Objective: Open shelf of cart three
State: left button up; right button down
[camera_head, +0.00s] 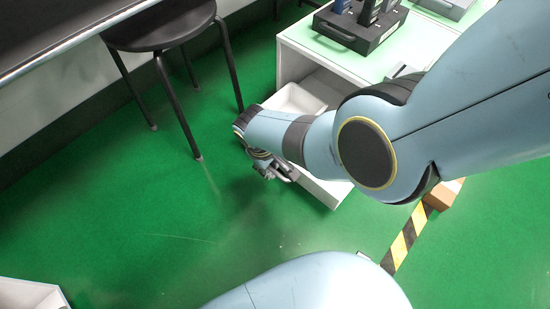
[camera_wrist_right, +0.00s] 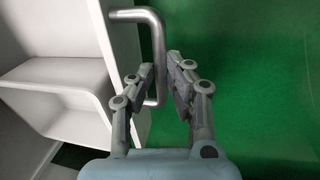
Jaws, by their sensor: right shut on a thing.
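The white cart (camera_head: 292,62) stands at upper centre in the head view. Its white shelf (camera_head: 326,190) sticks out from the cart toward my right arm, and part of its hollow inside shows. My right gripper (camera_head: 270,168) is at the shelf's near front side, partly hidden by my wrist. In the right wrist view, the silver bar handle (camera_wrist_right: 155,30) runs between the fingers of my right gripper (camera_wrist_right: 158,80), which is shut on it. The white shelf side (camera_wrist_right: 97,25) shows left of the handle. My left gripper is not in view.
A black tray with handheld testers (camera_head: 360,28) sits on the cart top. A black stool (camera_head: 160,35) stands to the left, beside a dark table (camera_head: 45,30). Yellow-black tape (camera_head: 405,240) and a cardboard box (camera_head: 443,195) are at lower right.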

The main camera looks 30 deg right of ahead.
jog(key=shift+s+a, duration=0.3)
jog(key=shift+a, duration=0.4)
jog(key=c, duration=1.3)
grip_release()
jog(key=shift+c, duration=0.2)
